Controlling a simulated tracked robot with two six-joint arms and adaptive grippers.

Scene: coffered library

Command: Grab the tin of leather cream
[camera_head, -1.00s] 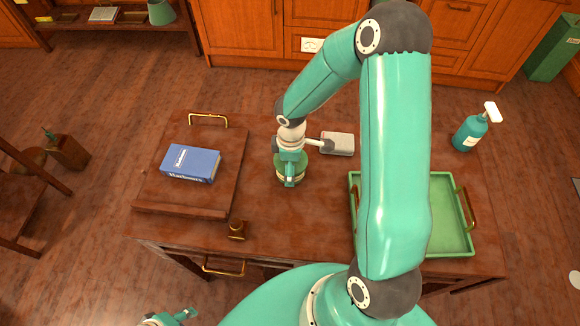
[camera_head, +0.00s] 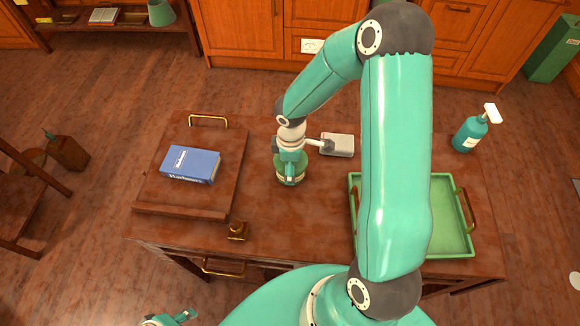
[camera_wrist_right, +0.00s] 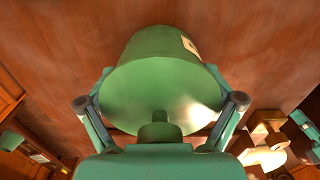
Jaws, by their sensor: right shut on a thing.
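The tin of leather cream (camera_head: 297,179) is a round green container with a pale label, near the middle of the desk. My right gripper (camera_head: 289,167) is above it with its fingers shut on it. In the right wrist view the tin (camera_wrist_right: 160,75) fills the middle, its round green face with a small knob towards me. A finger lies against each side, and the fingertips are partly hidden behind it. I cannot tell whether the tin touches the desk. My left gripper (camera_head: 183,317) is at the bottom edge, away from the desk, and its opening is unclear.
A green tray (camera_head: 448,215) and a teal spray bottle (camera_head: 468,135) are at the right.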

